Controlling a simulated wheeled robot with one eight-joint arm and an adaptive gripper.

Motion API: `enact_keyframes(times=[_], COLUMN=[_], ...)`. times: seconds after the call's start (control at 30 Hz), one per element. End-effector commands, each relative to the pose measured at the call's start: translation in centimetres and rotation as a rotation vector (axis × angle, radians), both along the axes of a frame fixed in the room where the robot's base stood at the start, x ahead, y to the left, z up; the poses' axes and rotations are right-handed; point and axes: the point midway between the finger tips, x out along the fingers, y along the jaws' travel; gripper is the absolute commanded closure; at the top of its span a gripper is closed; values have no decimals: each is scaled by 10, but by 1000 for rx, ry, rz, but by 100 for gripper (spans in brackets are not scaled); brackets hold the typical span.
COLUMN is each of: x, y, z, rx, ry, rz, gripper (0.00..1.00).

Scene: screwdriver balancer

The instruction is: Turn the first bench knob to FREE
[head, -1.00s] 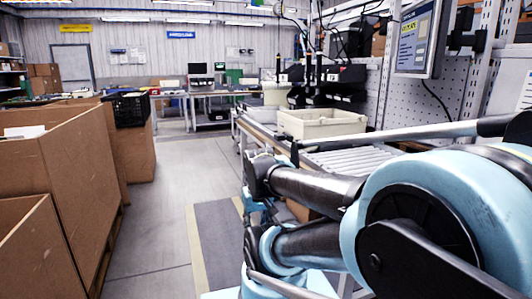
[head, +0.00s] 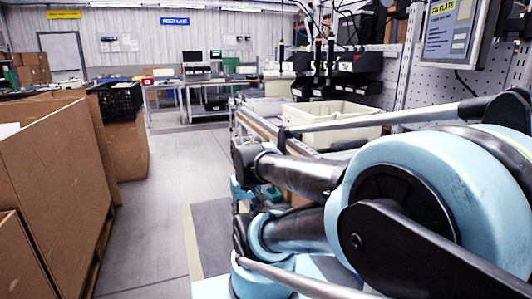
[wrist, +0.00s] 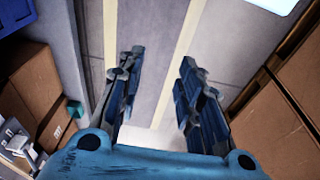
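The bench (head: 258,122) runs along the right side in the head view, partly hidden behind my arm. Several dark tools hang upright above it, and one of them (head: 317,58) is near the black bins. I cannot make out a bench knob or the word FREE in either view. My gripper (wrist: 158,72) is open and empty in the wrist view, its two blue-grey fingers apart above the floor. In the head view my arm covers the lower right, and the gripper's fingers cannot be made out there.
Large cardboard boxes (head: 55,185) stand at the left, with a black crate (head: 120,101) behind them. A cream bin (head: 330,117) sits on the bench. A screen (head: 452,28) hangs upper right. The grey aisle floor (head: 165,215) is clear. Workbenches stand at the back.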

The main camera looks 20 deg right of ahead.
Motion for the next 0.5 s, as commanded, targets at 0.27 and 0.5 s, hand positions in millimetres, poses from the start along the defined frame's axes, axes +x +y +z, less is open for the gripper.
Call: enact_keyframes(times=[0.27, 0.5], x=[-6, 30], y=[-2, -23], z=[8, 39], rx=[-11, -119], ry=[-10, 6], rz=[9, 91], gripper=[50, 50])
